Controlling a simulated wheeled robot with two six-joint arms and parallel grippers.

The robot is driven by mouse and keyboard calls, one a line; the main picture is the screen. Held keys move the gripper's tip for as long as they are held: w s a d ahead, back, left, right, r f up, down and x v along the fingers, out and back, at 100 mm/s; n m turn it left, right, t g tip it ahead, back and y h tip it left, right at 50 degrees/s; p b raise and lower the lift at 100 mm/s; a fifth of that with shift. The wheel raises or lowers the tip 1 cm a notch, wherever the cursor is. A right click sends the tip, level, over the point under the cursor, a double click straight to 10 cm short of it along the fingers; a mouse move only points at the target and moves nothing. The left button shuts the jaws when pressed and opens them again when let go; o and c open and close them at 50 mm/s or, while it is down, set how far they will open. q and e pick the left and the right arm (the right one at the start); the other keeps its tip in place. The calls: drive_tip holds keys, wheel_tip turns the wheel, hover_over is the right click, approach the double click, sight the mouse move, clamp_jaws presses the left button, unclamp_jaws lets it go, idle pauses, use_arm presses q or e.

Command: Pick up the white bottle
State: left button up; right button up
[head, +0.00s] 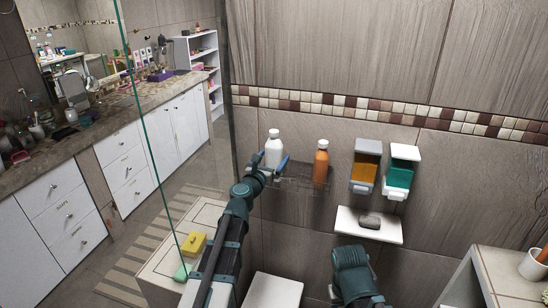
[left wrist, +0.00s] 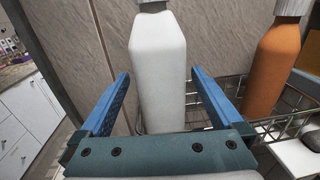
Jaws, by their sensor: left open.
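The white bottle (head: 273,143) stands upright at the left end of a wire basket (head: 318,184) on the tiled wall. My left gripper (head: 271,161) is at the bottle, with its lower part between the fingers in the head view. In the left wrist view the open blue fingers (left wrist: 160,76) lie either side of the white bottle (left wrist: 160,62), with a visible gap on each side. The bottle's grey cap is cut off at the top there. Part of my right arm shows at the bottom of the head view, but its gripper is not visible.
An orange bottle (head: 321,161) stands to the right in the same basket. Two dispensers, amber (head: 364,174) and teal (head: 399,178), hang further right above a small white shelf (head: 348,222) with a grey stone. A glass panel edge (head: 150,150) runs down at left.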

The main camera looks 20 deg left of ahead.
sight(274, 131)
use_arm(q)
drive_tip(key=shift+w+d, duration=0.1)
drive_tip(key=shift+w, duration=0.75)
drive_tip(key=shift+s, duration=0.1)
drive_tip(key=shift+c, duration=0.2)
drive_tip(key=c, duration=1.5)
drive_tip(key=shift+c, duration=0.2)
drive_tip(key=shift+r, duration=0.1)
wheel_tip(274, 131, up, 10)
drive_tip(key=p, duration=1)
